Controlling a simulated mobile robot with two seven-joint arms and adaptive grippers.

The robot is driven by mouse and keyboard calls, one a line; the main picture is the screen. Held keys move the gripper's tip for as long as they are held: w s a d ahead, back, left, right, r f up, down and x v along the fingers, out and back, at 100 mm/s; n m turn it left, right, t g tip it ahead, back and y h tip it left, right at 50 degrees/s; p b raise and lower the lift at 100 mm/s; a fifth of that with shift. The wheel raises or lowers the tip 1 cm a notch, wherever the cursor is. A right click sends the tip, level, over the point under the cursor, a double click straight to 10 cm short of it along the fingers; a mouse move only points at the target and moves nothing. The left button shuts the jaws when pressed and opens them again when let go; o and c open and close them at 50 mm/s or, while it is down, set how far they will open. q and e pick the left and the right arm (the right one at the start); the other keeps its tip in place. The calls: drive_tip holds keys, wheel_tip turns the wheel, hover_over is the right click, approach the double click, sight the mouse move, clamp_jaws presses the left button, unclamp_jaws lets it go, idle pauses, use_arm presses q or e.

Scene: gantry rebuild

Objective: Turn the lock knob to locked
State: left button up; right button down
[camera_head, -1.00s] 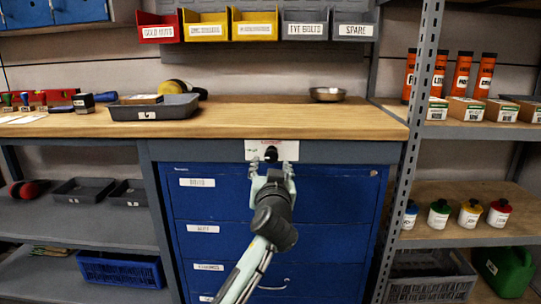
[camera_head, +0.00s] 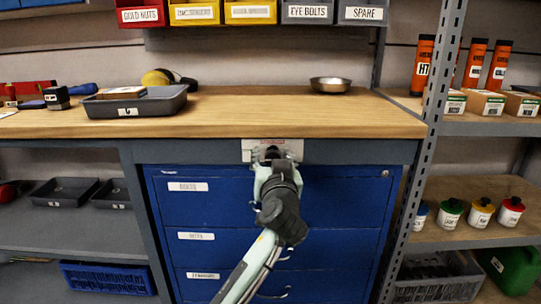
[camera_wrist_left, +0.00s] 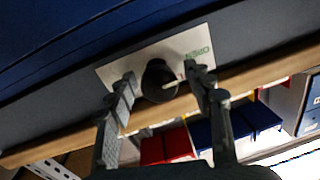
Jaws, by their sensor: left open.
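The lock knob (camera_wrist_left: 158,80) is a round black knob with a pale pointer line. It sits on a light plate (camera_wrist_left: 118,66) with a green "OPEN" label, and the pointer is on the side towards that label. In the head view the plate (camera_head: 250,145) is on the grey rail above the blue drawers, and my gripper covers much of the knob. My left gripper (camera_head: 273,154) is open at the plate. In the left wrist view its fingers (camera_wrist_left: 163,90) stand on either side of the knob; I cannot tell whether they touch it. My right gripper is not in view.
The wooden worktop (camera_head: 240,115) overhangs just above the plate. A grey tray (camera_head: 160,103) and a metal bowl (camera_head: 330,85) stand on it. A perforated grey shelf post (camera_head: 432,130) rises to the right. The blue drawer cabinet (camera_head: 340,200) is below.

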use_arm(q)
drive_tip(key=shift+s, duration=0.1)
drive_tip(key=shift+c, duration=0.7)
drive_tip(key=c, duration=1)
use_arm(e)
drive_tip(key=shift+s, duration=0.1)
